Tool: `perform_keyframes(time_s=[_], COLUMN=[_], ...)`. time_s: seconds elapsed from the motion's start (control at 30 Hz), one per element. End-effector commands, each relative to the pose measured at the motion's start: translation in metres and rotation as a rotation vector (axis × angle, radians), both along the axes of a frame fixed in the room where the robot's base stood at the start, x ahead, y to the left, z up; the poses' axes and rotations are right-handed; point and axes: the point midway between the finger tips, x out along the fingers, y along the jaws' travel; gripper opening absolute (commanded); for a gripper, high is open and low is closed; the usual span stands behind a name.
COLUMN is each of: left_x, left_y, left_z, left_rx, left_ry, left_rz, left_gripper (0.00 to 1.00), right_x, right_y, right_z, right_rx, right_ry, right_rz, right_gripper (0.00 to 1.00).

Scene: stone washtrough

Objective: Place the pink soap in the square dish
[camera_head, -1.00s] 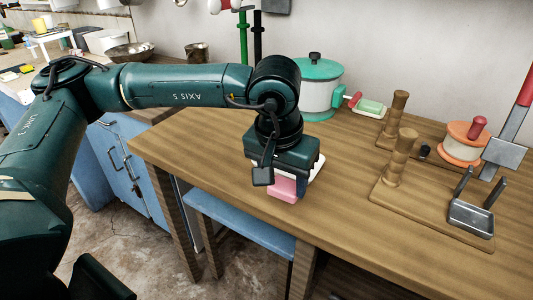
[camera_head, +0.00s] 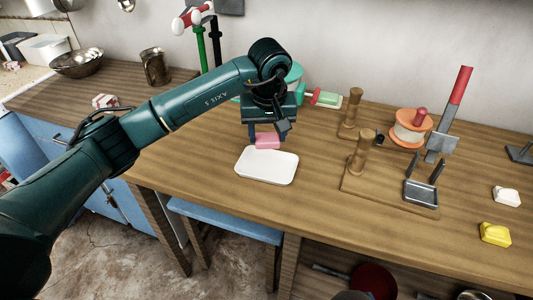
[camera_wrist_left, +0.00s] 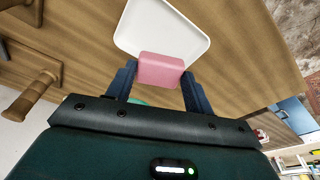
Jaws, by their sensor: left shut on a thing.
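The pink soap (camera_head: 267,141) is held between the fingers of my left gripper (camera_head: 266,138), which is shut on it. The soap also shows in the left wrist view (camera_wrist_left: 159,70), a finger on each side. A white, square-looking dish with rounded corners (camera_head: 266,166) lies empty on the table, just in front of the soap in the head view. In the left wrist view the soap overlaps one edge of the dish (camera_wrist_left: 160,30). I cannot tell the height of the soap above the table. My right gripper is not in view.
Green soap (camera_head: 326,97) lies behind my gripper. Wooden posts (camera_head: 363,155), an orange-and-white spool (camera_head: 410,128) and a small dark metal tray (camera_head: 421,192) stand to the right. White soap (camera_head: 507,196) and yellow soap (camera_head: 495,234) lie far right.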

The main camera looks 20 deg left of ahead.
Motion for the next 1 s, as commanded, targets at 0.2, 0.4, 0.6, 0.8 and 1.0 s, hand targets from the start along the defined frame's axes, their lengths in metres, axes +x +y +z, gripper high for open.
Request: perform_keyframes(time_s=[0.2, 0.4, 0.6, 0.8, 1.0], left_x=[-0.001, -0.001, 0.000, 0.000, 0.000], left_y=[0.000, 0.000, -0.001, 0.000, 0.000], left_z=[-0.036, -0.052, -0.077, -0.077, -0.081], left_rx=[-0.001, -0.001, -0.001, -0.001, -0.001], left_ry=[0.002, 0.002, 0.000, -0.002, -0.002], left_rz=[-0.002, -0.001, -0.003, -0.003, -0.003], left_gripper=[0.35, 0.35, 0.35, 0.35, 0.54], right_x=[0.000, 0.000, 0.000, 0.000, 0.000], right_y=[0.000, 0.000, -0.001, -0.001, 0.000], right_z=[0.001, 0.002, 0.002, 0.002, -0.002], right_rx=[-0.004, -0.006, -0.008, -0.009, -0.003], right_ry=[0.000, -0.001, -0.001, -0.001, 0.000], right_rz=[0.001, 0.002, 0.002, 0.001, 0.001], right_gripper=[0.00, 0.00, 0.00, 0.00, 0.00])
